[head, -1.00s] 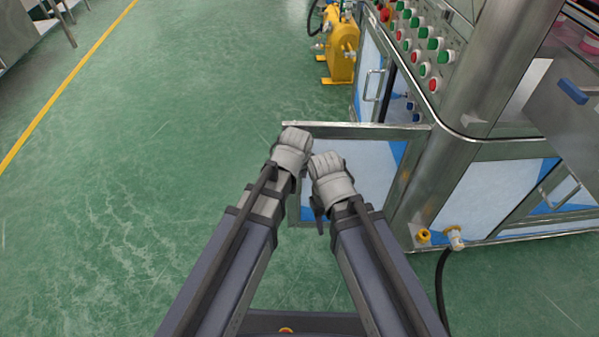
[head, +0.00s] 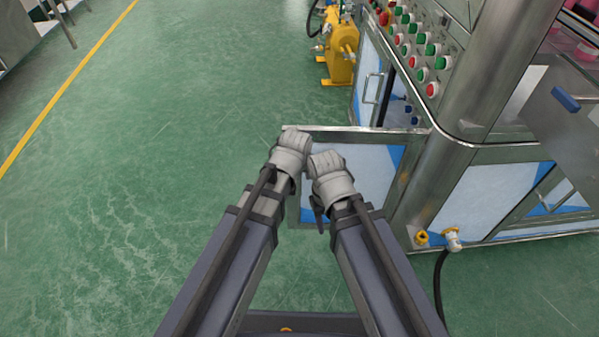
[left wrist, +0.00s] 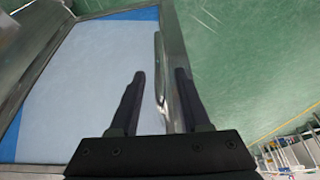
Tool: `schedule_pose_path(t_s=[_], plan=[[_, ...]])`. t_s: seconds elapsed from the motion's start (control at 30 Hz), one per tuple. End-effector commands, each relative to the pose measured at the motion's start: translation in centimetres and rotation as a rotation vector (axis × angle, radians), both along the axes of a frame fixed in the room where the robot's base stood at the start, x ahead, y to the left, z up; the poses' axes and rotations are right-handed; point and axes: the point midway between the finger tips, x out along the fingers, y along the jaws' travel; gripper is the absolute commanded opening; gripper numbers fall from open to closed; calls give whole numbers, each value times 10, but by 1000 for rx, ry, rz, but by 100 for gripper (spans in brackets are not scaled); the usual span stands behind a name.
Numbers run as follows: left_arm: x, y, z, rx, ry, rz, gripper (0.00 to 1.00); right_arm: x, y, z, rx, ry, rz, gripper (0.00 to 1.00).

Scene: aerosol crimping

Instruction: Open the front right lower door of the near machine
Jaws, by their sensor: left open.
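The front right lower door (head: 365,165) of the near machine stands swung out from the frame, a steel-edged panel with a pale middle and blue corners. In the left wrist view, the door (left wrist: 85,70) fills the left side, with its bar handle (left wrist: 158,65) near the steel edge. My left gripper (left wrist: 160,76) is open, its two dark fingers on either side of the handle and door edge. Contact cannot be told. In the head view, my left gripper (head: 292,145) is at the door's outer edge. My right gripper (head: 330,175) is before the panel, its fingers mostly hidden.
The machine's corner post (head: 440,165) and button panel (head: 425,50) are to the right. A hose (head: 440,280) hangs from a fitting at the lower right. A yellow pump (head: 342,55) stands beyond the door. Green floor (head: 130,170) is clear to the left.

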Motion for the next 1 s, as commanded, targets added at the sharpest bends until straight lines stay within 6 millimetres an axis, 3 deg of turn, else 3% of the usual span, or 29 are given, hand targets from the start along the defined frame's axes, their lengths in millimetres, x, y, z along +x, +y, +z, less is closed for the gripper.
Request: schedule_pose_path(t_s=[0.1, 0.37, 1.0], plan=[[-8, 1, 22, 0, 0, -1, 47, 0, 0, 22, 0, 1, -2, 50], [-20, 1, 51, 0, 0, -1, 47, -1, 1, 51, 4, 2, -4, 50], [-22, 3, 53, 2, 3, 2, 47, -1, 1, 53, 5, 2, -4, 50]])
